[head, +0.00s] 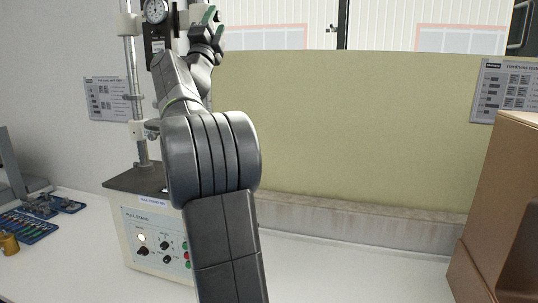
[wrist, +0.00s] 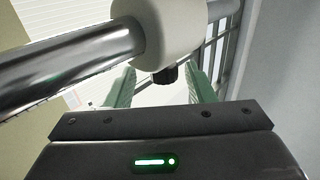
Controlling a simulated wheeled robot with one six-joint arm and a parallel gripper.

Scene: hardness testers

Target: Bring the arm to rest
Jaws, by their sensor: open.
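My arm reaches up from the bottom middle of the head view, bent at a large grey joint. My gripper (head: 213,22) is at the top of that view, beside the upper part of the pull stand (head: 158,240). Its green fingers also show in the wrist view (wrist: 163,82), spread apart with nothing held between them. A chrome column (wrist: 70,65) and a cream collar (wrist: 168,30) with a black knob cross close in front of the fingers there. I cannot tell whether they touch. My arm hides part of the stand.
A dial gauge (head: 155,11) sits high on the stand. Blue trays of small parts (head: 30,226) and a brass piece (head: 9,243) lie at the left. A brown cabinet (head: 505,205) stands at the right. The white bench (head: 345,270) between is clear.

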